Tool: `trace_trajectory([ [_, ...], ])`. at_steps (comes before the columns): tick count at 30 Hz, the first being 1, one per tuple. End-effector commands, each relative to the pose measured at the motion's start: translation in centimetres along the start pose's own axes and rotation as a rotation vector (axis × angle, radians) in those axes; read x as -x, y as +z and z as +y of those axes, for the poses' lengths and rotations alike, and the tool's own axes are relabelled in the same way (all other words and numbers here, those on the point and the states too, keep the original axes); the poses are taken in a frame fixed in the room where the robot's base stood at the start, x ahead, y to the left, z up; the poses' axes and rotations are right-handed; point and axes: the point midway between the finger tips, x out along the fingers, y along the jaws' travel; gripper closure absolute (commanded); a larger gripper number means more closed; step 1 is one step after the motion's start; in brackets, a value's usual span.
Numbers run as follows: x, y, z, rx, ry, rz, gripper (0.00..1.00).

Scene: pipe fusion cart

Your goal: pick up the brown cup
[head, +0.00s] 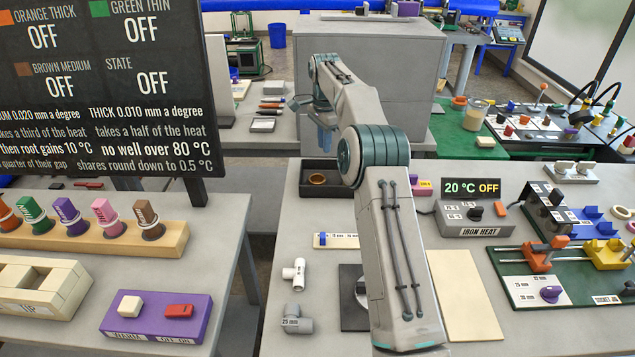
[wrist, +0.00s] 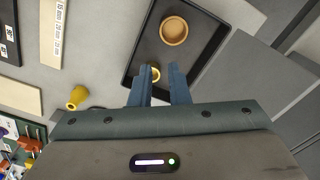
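A brown round cup (head: 317,179) sits in a dark shallow tray (head: 345,190) at the back left of the grey bench. In the wrist view a tan-brown round cup (wrist: 174,30) lies in the dark tray (wrist: 147,52), ahead of my fingertips and apart from them. My gripper (wrist: 159,76) is open, its two blue fingers spread. A small yellow ring-like thing (wrist: 155,74) shows between the fingertips; I cannot tell whether it touches them. In the head view my gripper (head: 325,140) is above and behind the tray, partly hidden by my arm.
A yellow-orange piece (wrist: 77,97) lies outside the tray. White (head: 294,272) and grey (head: 297,318) pipe fittings, a cream board (head: 465,295) and the iron heat box (head: 472,217) share the bench. A tall grey cabinet (head: 385,70) stands behind.

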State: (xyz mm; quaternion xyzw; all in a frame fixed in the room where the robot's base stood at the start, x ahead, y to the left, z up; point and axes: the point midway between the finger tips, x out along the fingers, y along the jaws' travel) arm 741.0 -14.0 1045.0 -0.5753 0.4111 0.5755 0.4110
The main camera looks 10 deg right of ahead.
Motion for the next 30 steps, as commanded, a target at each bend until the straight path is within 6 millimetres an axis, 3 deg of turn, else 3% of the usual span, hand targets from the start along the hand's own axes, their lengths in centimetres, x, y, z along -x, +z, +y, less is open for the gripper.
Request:
trace_trajectory([
  [12, -7.2, 0.0, 0.0, -0.003, 0.002, -0.001, 0.84],
  [20, -9.2, 0.1, 0.0, -0.003, 0.002, -0.001, 0.84],
  [30, -13.4, 0.5, -0.1, -0.003, 0.001, -0.001, 0.84],
])
